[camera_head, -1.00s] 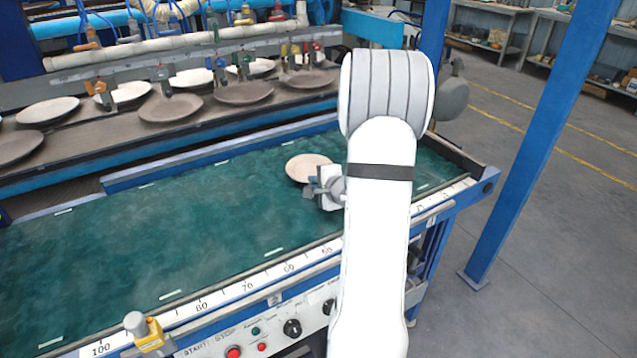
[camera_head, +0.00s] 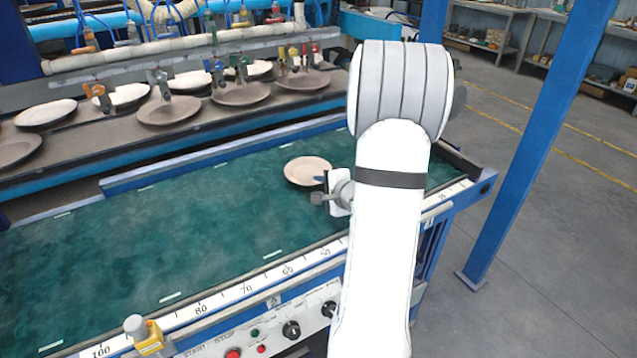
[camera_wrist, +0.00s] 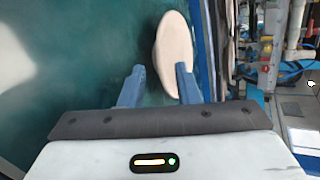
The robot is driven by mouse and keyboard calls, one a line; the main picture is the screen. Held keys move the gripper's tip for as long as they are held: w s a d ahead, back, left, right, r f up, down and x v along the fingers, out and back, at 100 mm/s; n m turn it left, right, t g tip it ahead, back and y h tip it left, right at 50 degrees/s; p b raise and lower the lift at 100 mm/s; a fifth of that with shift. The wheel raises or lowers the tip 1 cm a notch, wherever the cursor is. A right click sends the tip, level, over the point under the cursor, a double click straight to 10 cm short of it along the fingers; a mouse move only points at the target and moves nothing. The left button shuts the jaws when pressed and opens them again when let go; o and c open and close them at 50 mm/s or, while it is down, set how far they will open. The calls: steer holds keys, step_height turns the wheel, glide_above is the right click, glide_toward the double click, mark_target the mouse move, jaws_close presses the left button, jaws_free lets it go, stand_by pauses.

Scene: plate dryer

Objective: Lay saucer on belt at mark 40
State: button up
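My gripper (camera_head: 321,188) is at the saucer's near right edge in the head view. In the wrist view the saucer (camera_wrist: 174,42) is ahead of my gripper (camera_wrist: 159,70). The two blue fingers stand apart with a gap between them, and the right finger overlaps the saucer's near end. The number scale (camera_head: 245,290) runs along the belt's near edge; my arm hides the part around mark 40.
A dark shelf (camera_head: 100,140) behind the belt holds several brown and pale plates with clamps above. A yellow block with a knob (camera_head: 145,335) sits near mark 100. A blue post (camera_head: 540,140) stands at the right. The belt left of the saucer is clear.

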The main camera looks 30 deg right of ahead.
steer(key=p+v, duration=0.1)
steer(key=v, duration=0.6)
steer(key=shift+s+r, duration=0.1)
steer(key=shift+r, duration=0.15)
steer(key=shift+a+r+n+h, duration=0.25)
steer(key=shift+n+h, duration=0.05)
steer(key=shift+n, duration=0.2)
steer(key=s+a+r+n+g+h, duration=0.25)
steer(key=a+r+n+g, duration=0.25)
steer(key=a+n, duration=0.45)
steer(key=s+a+r+n+g+y, duration=0.1)
steer(key=s+a+n+g+y, duration=0.2)
steer(key=s+a+n, duration=0.7)
steer(key=s+a+g, duration=0.2)
steer(key=s+a, duration=0.1)
steer(key=a, duration=0.3)
steer(key=shift+s+a+r+g, duration=0.15)
steer(key=shift+s+r+g, duration=0.05)
steer(key=shift+r+g, duration=0.1)
